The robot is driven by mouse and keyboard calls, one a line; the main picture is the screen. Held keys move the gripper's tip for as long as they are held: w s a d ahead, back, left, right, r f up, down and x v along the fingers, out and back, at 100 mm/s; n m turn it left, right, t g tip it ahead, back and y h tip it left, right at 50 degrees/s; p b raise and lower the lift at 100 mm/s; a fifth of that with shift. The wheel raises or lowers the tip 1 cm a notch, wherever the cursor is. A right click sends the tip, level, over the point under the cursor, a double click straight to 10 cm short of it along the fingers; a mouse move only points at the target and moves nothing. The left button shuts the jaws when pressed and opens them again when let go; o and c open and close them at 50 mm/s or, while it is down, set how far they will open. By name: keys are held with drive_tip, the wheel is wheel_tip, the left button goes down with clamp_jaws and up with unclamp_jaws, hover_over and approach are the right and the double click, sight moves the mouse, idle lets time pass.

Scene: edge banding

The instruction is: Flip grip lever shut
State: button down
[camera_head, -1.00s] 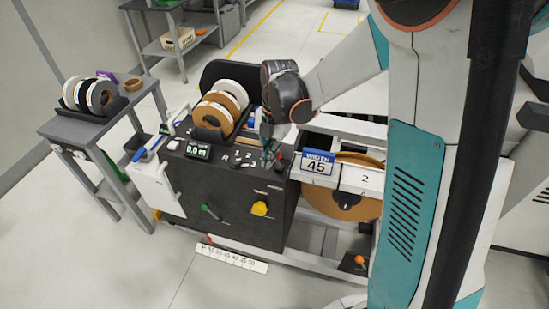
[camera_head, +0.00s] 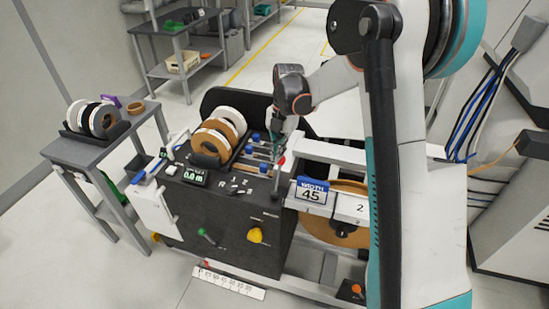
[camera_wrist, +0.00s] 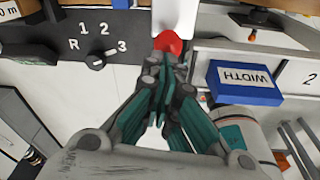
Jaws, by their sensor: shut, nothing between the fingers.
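A lever with a red knob (camera_head: 282,160) stands upright near the right rear of the black machine's top. I take it to be the grip lever. Its red knob (camera_wrist: 168,42) is also in the wrist view, just beyond my fingertips. My gripper (camera_head: 275,143) hangs just behind and above the knob in the head view. In the wrist view my gripper (camera_wrist: 160,88) has its teal fingers together and empty. The fingertips are very close to the knob; I cannot tell whether they touch it. The lever's lower part is hidden from the wrist camera.
The black edge-banding machine (camera_head: 230,222) carries tape rolls (camera_head: 217,137) and a selector dial (camera_wrist: 97,62). A blue WIDTH sign (camera_wrist: 244,83) stands right of my gripper. A yellow knob (camera_head: 255,235) and green-handled lever (camera_head: 205,232) are on its front. A side table (camera_head: 72,150) is left.

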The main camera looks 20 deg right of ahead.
drive_tip(key=shift+w+d+f, duration=0.2)
drive_tip(key=shift+w+d, duration=0.15)
drive_tip(key=shift+w, duration=0.1)
drive_tip(key=shift+w+d+f, duration=0.2)
drive_tip(key=shift+w+d, duration=0.1)
drive_tip(key=shift+w, duration=0.15)
